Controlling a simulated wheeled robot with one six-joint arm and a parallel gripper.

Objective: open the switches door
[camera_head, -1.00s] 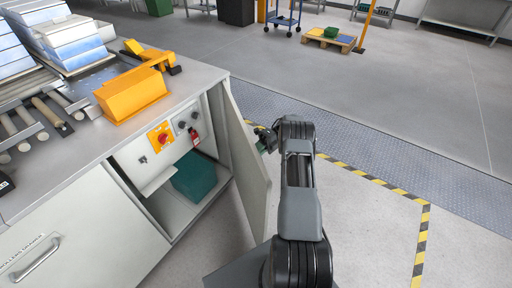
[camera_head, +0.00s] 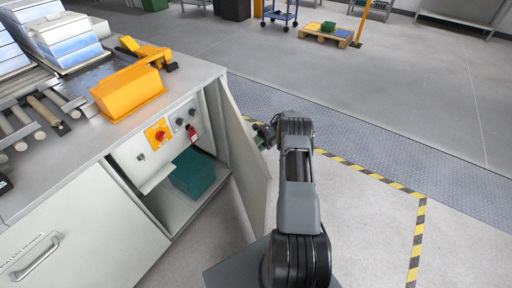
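The switches door (camera_head: 243,158) is the light grey panel hinged at the right side of the cabinet opening. It stands swung well outward, with the compartment exposed. Inside, a yellow plate with a red rotary switch (camera_head: 158,134) and a grey panel with dark knobs (camera_head: 185,118) are visible. My gripper (camera_head: 264,136) is at the outer side of the door, close to its upper far part. The arm and door partly hide it, so I cannot tell whether its fingers are open or whether it touches the door.
A teal box (camera_head: 192,173) sits inside the compartment. A closed drawer front with a handle (camera_head: 36,258) is at left. A yellow cover (camera_head: 128,92) stands on the worktop (camera_head: 80,140). Open floor with yellow-black tape (camera_head: 418,235) lies to the right.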

